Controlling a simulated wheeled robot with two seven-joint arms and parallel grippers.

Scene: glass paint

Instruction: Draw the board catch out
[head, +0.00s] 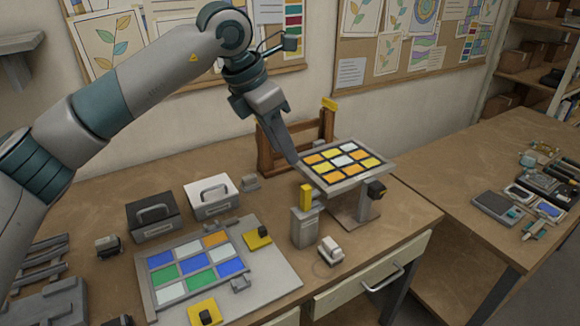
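A flat board (290,278) lies on the table with a grey frame of blue, white, green and orange panes. I cannot tell which of these is the board catch. My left gripper (296,161) points down at the panel's left edge; its fingers overlap, and contact is unclear. My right gripper is out of view.
A grey block with a yellow upright part (305,215) stands just below the panel, beside a small white item (330,250). A wooden rack (280,145) stands behind. Black (153,215) and white (211,196) handled boxes are at the left. A second table (440,165) holds tools.

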